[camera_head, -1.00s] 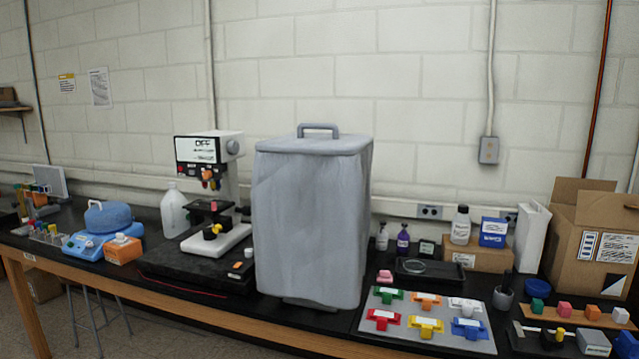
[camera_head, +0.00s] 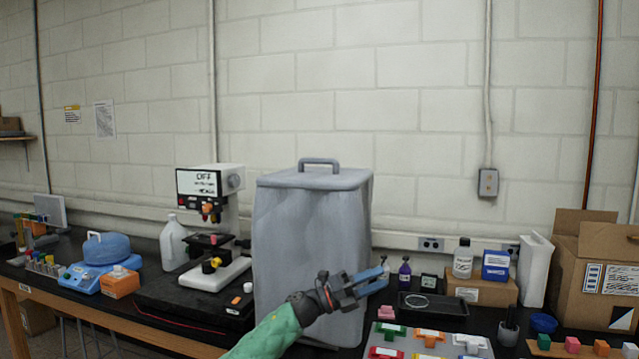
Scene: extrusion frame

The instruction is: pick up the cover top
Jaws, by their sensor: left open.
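The cover is a tall grey draped box (camera_head: 290,245) standing upright on the black bench. Its top (camera_head: 315,179) is a flat grey lid with a raised grey loop handle (camera_head: 319,162). My left gripper (camera_head: 372,280) is in front of the cover's lower right side, well below the top and handle. Its fingers point right and are apart, with nothing between them. The gripper and my green-sleeved arm hide part of the cover's lower front. My right gripper does not show.
A white instrument (camera_head: 212,188) reading OFF stands left of the cover. Right of it are a grey board (camera_head: 395,333) with coloured pieces, a black tray (camera_head: 432,306), small bottles and a cardboard box (camera_head: 590,265). The space above the cover is clear.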

